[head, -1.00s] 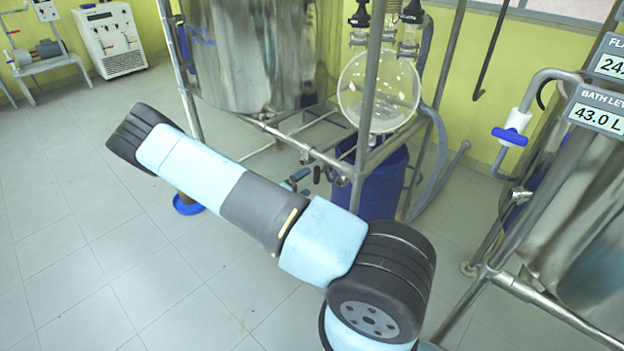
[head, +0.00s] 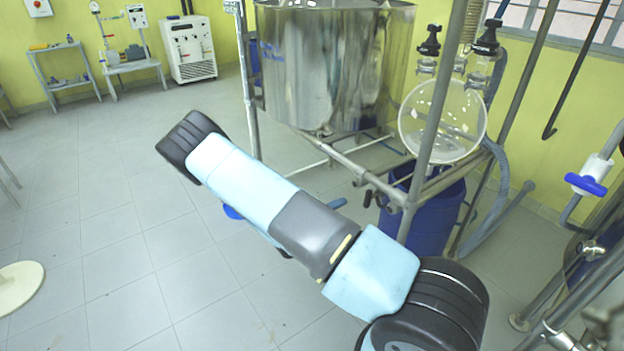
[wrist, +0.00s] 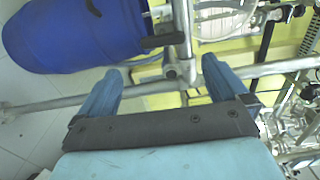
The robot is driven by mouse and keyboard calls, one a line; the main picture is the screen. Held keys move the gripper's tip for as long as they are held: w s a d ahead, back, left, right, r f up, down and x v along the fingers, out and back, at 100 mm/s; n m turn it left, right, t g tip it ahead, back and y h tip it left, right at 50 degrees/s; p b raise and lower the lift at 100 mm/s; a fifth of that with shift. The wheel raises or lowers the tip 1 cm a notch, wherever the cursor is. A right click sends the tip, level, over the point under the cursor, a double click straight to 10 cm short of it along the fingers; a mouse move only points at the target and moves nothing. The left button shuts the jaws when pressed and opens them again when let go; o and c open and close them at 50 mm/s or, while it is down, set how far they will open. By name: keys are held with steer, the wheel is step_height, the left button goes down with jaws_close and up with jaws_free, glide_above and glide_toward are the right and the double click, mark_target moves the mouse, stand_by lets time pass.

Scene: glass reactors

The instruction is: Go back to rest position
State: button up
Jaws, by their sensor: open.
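My gripper (wrist: 158,85) shows in the wrist view with its two blue fingers spread wide apart. Nothing is between the fingers; metal frame tubes (wrist: 180,45) lie beyond them. In the head view my arm stretches from the lower right to the upper left, over the floor and in front of the reactor frame. The gripper itself is hidden behind the arm there, or too unclear to make out.
A steel vessel (head: 325,70) stands in a tube frame (head: 432,130) behind my arm. A round glass flask (head: 442,120) hangs at the frame above a blue drum (head: 428,222), which also shows in the wrist view (wrist: 80,30). The tiled floor (head: 110,230) at left is open.

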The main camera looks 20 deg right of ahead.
steer(key=s+r+m+g+y, duration=0.4)
steer(key=s+r+m, duration=0.1)
steer(key=r+m, duration=0.75)
steer(key=s+r+m+g+y, duration=0.4)
steer(key=s+r+m+y, duration=0.1)
steer(key=r+m, duration=0.7)
steer(key=s+a+r+m+t+y, duration=0.3)
steer(key=s+r+m+y, duration=0.1)
steer(key=s+r+m, duration=0.3)
steer(key=s+a+r+m+t+y, duration=0.4)
steer(key=s+r+m, duration=0.4)
steer(key=s+r, duration=0.4)
step_height(320, 180, up, 4)
steer(key=shift+s+f, duration=0.1)
steer(key=shift+s, duration=0.2)
